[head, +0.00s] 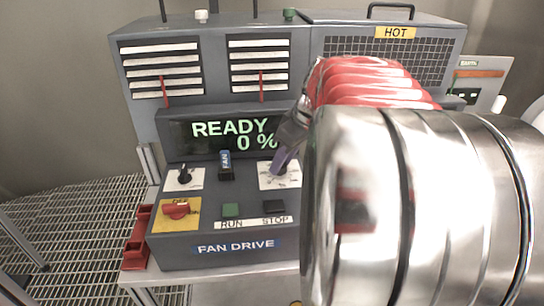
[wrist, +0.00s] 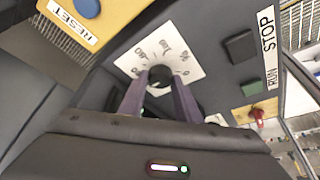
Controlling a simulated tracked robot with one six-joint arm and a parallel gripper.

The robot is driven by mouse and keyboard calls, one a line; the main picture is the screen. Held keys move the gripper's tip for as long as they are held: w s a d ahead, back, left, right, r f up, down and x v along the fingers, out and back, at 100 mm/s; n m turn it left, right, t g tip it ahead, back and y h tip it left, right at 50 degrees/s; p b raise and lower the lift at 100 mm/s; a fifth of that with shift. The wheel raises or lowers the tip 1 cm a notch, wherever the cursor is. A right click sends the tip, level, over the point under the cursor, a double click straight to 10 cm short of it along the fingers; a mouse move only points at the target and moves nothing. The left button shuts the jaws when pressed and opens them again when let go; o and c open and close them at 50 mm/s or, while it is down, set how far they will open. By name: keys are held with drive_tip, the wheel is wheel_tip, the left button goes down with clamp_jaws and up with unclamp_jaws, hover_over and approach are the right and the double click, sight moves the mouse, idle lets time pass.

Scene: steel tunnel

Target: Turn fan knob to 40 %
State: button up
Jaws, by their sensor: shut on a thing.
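The fan knob (wrist: 159,76) is a small dark round knob on a white dial plate (wrist: 178,42) with numbers around it, seen in the wrist view. My gripper (wrist: 160,84) has its two purple fingers on either side of the knob and is shut on it. In the head view my gripper (head: 283,162) reaches down to the white dial plate (head: 279,182) on the right of the FAN DRIVE panel; the knob is hidden there by the fingers. The display (head: 232,134) reads READY and 0 %. The knob's pointer is not clear in either view.
A green RUN button (head: 230,210) and dark STOP button (head: 273,206) sit below. A yellow RESET plate (wrist: 98,20) is near in the wrist view.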

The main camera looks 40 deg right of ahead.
drive_tip(key=shift+m, duration=0.4)
drive_tip(key=shift+a+m+h, duration=0.1)
drive_tip(key=shift+m+h, duration=0.5)
drive_tip(key=shift+m, duration=0.5)
drive_tip(key=m+h, duration=0.1)
drive_tip(key=m, duration=0.3)
drive_tip(key=shift+w+a, duration=0.1)
drive_tip(key=shift+a, duration=0.05)
drive_tip(key=m+g+h, duration=0.1)
drive_tip(key=m, duration=0.2)
drive_tip(key=m+g+h, duration=0.1)
drive_tip(key=m, duration=0.2)
drive_tip(key=shift+w+a, duration=0.15)
drive_tip(key=shift+a, duration=0.05)
drive_tip(key=m+g, duration=0.1)
drive_tip(key=m, duration=0.3)
drive_tip(key=shift+w+h, duration=0.15)
drive_tip(key=shift+h, duration=0.25)
drive_tip(key=shift+w+m+g, duration=0.1)
drive_tip(key=shift+m+g, duration=0.9)
drive_tip(key=shift+m, duration=1.2)
drive_tip(key=o, duration=1.1)
drive_tip(key=shift+c, duration=0.2)
